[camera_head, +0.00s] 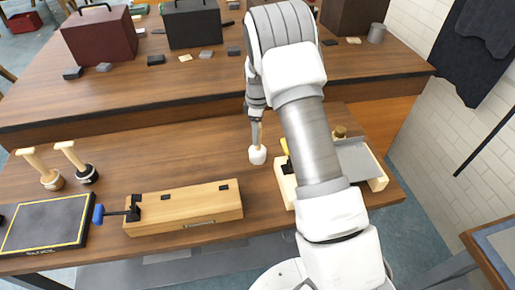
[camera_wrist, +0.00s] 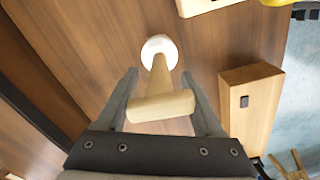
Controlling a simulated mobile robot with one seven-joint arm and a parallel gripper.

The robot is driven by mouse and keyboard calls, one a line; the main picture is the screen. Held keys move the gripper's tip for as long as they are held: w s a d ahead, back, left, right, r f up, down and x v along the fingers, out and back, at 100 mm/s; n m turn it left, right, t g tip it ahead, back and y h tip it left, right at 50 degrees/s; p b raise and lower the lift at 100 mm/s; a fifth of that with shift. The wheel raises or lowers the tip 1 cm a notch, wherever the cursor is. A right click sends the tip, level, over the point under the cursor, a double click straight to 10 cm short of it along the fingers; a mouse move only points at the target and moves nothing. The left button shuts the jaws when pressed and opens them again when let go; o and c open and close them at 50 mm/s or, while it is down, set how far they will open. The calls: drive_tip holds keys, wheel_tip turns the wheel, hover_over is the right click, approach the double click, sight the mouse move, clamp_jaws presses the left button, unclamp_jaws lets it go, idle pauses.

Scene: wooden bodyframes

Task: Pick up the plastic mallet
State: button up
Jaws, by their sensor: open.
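The plastic mallet has a round white head and a pale wooden handle. In the head view its white head (camera_head: 257,155) rests on the near workbench, just left of my arm. In the wrist view the white head (camera_wrist: 159,48) lies beyond my fingertips, and the wooden handle with its crosspiece (camera_wrist: 160,105) is between the fingers. My gripper (camera_wrist: 158,78) is open, with one finger on each side of the handle. I cannot tell whether either finger touches it. In the head view the gripper (camera_head: 256,116) is small and partly hidden by my arm.
Two other mallets (camera_head: 52,180) (camera_head: 87,174) stand far left, near a black mat (camera_head: 45,228). A wooden box with a blue-handled clamp (camera_head: 185,209) lies left of my arm. A wooden fixture (camera_head: 376,178) is on the right. Toolboxes (camera_head: 100,38) stand on the back bench.

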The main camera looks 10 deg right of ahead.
drive_tip(key=shift+f, duration=0.5)
clamp_jaws()
drive_tip(key=shift+r, duration=0.1)
